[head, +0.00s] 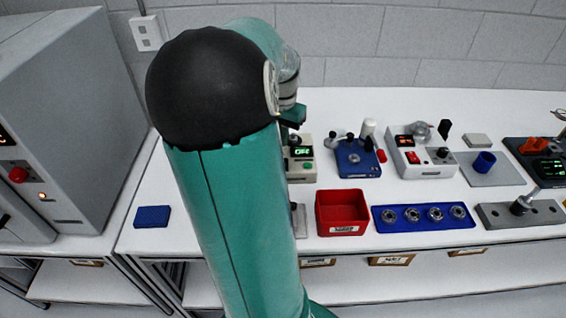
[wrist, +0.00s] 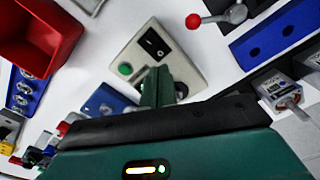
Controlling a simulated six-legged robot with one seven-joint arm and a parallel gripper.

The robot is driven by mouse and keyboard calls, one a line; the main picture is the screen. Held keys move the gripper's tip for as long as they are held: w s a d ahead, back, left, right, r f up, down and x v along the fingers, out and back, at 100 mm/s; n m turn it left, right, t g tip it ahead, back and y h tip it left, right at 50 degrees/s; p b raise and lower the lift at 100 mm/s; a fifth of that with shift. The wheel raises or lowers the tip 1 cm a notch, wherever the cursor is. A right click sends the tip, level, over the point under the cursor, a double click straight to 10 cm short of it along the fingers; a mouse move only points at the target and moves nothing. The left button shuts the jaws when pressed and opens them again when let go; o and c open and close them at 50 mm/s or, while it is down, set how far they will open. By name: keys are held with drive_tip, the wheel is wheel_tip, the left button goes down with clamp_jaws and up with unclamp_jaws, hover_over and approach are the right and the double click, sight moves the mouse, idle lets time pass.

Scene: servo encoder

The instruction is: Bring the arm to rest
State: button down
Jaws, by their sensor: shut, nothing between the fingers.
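My green arm (head: 240,215) with its black joint cover (head: 208,88) fills the left middle of the head view and hides part of the bench behind it. Only a little of the wrist end shows past the arm in the head view. In the wrist view my gripper (wrist: 158,84) is shut and empty. Its fingers appear in front of a light control box (wrist: 150,48) with a black switch and a green button. I cannot tell the gap between the fingers and this box.
The white bench (head: 350,105) holds a red bin (head: 342,196), a blue tray of round parts (head: 390,222), a blue fixture (head: 357,160) and a white instrument (head: 425,155). A large grey machine (head: 70,110) stands at left. A blue block (head: 152,216) lies near the bench's left edge.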

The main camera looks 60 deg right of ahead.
drive_tip(key=shift+r, duration=0.6)
drive_tip(key=w+a+r+n+t, duration=0.25)
drive_tip(key=w+a+n, duration=0.25)
drive_tip(key=w+a, duration=0.5)
drive_tip(key=s+a+r+n+t, duration=0.1)
drive_tip(key=a+n, duration=0.5)
drive_tip(key=a, duration=1)
drive_tip(key=s+a+r+n+t, duration=0.2)
drive_tip(key=a+n, duration=0.5)
drive_tip(key=a, duration=0.9)
drive_tip(key=shift+a+r+n, duration=0.3)
drive_tip(key=shift+r, duration=0.5)
drive_tip(key=shift+d, duration=0.2)
